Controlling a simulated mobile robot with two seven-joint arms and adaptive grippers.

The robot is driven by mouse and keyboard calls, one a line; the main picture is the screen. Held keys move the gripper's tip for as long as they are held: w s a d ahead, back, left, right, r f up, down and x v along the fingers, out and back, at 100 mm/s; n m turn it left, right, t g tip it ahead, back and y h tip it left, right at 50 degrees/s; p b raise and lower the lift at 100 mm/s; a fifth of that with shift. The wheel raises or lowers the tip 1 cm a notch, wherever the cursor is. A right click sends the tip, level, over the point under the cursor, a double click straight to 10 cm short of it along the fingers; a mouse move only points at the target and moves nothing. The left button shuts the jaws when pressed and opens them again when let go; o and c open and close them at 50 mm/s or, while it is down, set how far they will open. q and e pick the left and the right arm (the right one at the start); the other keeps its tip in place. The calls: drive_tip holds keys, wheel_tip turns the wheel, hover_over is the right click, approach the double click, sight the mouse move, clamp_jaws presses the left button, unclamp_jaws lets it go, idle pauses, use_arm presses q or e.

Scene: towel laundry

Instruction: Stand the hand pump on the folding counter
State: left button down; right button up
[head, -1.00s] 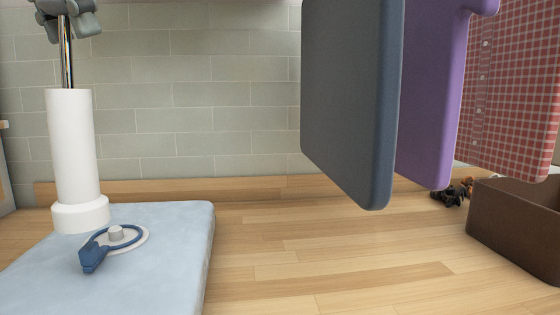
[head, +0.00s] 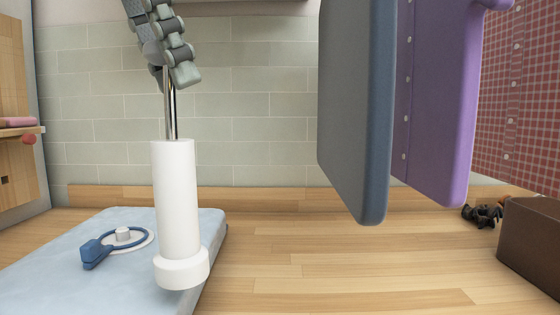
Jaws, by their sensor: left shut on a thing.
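The hand pump (head: 176,205) is a white cylinder with a wider foot and a thin metal rod at its top. It is upright. My left gripper (head: 172,76) is shut on the pump's top end, whose handle is mostly hidden by the fingers. The pump's foot shows in front of the right edge of a light blue pad (head: 60,285); I cannot tell how far above the surface it is. The wooden counter (head: 290,260) spreads to the right of the pad. My right gripper is not in view.
A blue-and-white valve (head: 122,238) lies on the pad. A brown box (head: 535,240) and small dark things (head: 482,214) are at far right. The middle of the counter is clear.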

use_arm(q)
drive_tip(key=w+d+f, duration=0.2)
drive_tip(key=d+f, duration=0.6)
drive_tip(key=f, duration=0.1)
drive_tip(key=shift+w+d, duration=0.25)
drive_tip(key=shift+d, duration=0.05)
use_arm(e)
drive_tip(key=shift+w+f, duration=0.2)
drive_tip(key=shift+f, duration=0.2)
use_arm(q)
drive_tip(key=shift+f, duration=0.25)
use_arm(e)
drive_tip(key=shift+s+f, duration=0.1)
use_arm(q)
drive_tip(key=c, duration=1)
unclamp_jaws()
drive_tip(key=shift+o, duration=0.2)
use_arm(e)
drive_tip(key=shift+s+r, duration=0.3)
